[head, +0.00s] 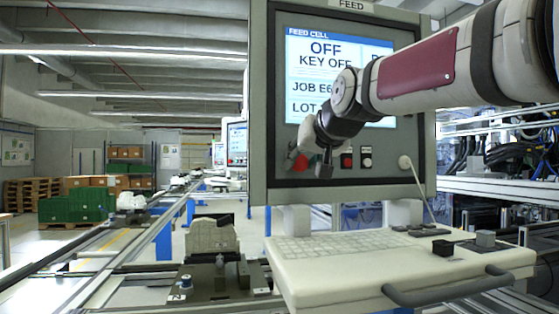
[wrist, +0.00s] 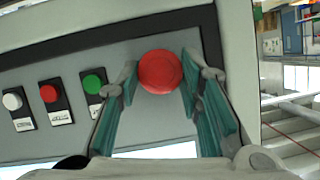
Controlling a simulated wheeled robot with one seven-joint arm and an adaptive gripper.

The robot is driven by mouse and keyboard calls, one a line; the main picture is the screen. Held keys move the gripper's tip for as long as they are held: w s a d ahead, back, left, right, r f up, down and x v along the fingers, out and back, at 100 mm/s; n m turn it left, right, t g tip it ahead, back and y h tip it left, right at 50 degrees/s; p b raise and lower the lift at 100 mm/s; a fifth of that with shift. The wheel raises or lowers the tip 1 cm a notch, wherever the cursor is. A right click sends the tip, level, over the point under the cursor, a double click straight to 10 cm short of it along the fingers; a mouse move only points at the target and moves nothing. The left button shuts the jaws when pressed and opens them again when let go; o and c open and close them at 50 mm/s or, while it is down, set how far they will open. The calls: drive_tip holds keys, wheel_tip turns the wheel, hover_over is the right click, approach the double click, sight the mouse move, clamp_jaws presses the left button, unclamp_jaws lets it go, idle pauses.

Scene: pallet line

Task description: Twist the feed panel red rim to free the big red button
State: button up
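The feed panel (head: 440,160) is a grey upright cabinet with a lit screen reading "OFF" and "KEY OFF". Its big red button (wrist: 160,71) shows as a round red disc in the wrist view. In the head view the button (head: 299,165) is partly hidden by my gripper (head: 312,158). In the wrist view my gripper (wrist: 160,78) is open, with one finger on each side of the button and the fingertips close to its edge. I cannot tell whether they touch it. The red rim cannot be told apart from the button.
In the wrist view, a green button (wrist: 94,84), a smaller red button (wrist: 48,94) and a white button (wrist: 12,101) sit in a row beside the big one. Below the panel is a keyboard shelf (head: 400,270) with a handle. A conveyor line (head: 110,250) runs at left.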

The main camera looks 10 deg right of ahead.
drive_tip(key=shift+b, duration=0.3)
drive_tip(key=m+b, duration=0.1)
drive_tip(key=b, duration=0.1)
drive_tip(key=m+y+b, duration=0.1)
drive_tip(key=shift+d+f+b, duration=0.2)
drive_tip(key=shift+f+b, duration=0.05)
drive_tip(key=shift+b, duration=0.1)
drive_tip(key=shift+m+t+y+b, duration=0.4)
drive_tip(key=shift+m+y+b, duration=0.7)
drive_tip(key=shift+m+b, duration=0.4)
drive_tip(key=shift+r, duration=0.1)
drive_tip(key=o, duration=1.2)
drive_tip(key=shift+c, duration=0.2)
drive_tip(key=v, duration=1.2)
